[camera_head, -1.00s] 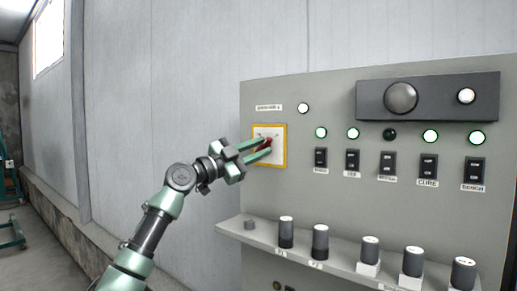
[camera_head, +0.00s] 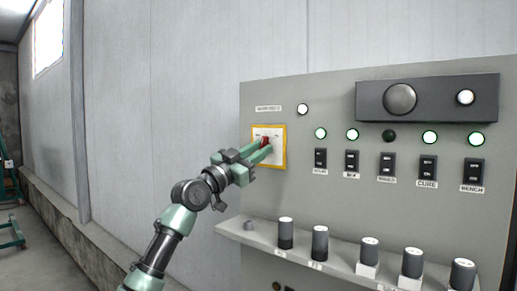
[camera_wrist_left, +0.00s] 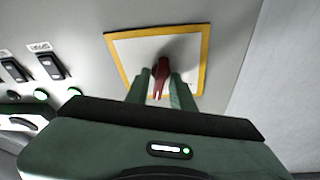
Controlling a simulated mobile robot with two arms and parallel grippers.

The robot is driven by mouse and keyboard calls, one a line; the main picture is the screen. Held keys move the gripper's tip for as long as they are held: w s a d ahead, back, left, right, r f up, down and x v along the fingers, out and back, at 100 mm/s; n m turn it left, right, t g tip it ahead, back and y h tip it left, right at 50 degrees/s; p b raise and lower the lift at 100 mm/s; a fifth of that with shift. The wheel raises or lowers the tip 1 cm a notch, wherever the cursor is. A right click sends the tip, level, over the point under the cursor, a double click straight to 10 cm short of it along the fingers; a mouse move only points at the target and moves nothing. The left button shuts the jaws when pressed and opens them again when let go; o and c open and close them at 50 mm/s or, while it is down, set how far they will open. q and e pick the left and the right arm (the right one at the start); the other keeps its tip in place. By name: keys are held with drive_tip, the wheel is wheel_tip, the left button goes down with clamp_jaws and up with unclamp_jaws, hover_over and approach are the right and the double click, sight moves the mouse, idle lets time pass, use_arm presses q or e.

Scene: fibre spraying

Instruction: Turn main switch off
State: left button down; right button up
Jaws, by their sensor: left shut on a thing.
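The main switch is a red handle (camera_head: 266,142) on a white plate with a yellow border (camera_head: 285,148), at the left of the grey control panel. My left gripper (camera_head: 266,147) reaches it from the lower left, with its green fingers at the handle. In the left wrist view the red handle (camera_wrist_left: 160,72) stands between the two green fingers (camera_wrist_left: 160,88), and the left gripper is shut on it. The fingers partly hide the handle and its plate. My right gripper is not in view.
Several black rocker switches (camera_head: 352,161) with lamps above them line the panel to the right. A grey box with a round knob (camera_head: 400,98) is above. A ledge (camera_head: 340,262) below carries several dark cylinders. Open wall is to the left.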

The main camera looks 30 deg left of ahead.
use_arm(q)
drive_tip(key=shift+d+r+n+g+y+p, duration=0.1)
drive_tip(key=shift+n+g+y+p, duration=0.1)
drive_tip(key=shift+n+y+p, duration=2.05)
drive_tip(key=shift+d+r+n+g+y+p, duration=0.15)
drive_tip(key=shift+n+y+p, duration=0.65)
drive_tip(key=shift+n, duration=2.8)
drive_tip(key=shift+d+f+n+g+y+p, duration=0.1)
drive_tip(key=shift+n+g+y+p, duration=0.15)
drive_tip(key=shift+n+y+p, duration=2)
drive_tip(key=shift+n+h+b, duration=0.4)
drive_tip(key=shift+n+h, duration=0.4)
drive_tip(key=shift+h, duration=0.2)
drive_tip(key=c, duration=1.5)
unclamp_jaws()
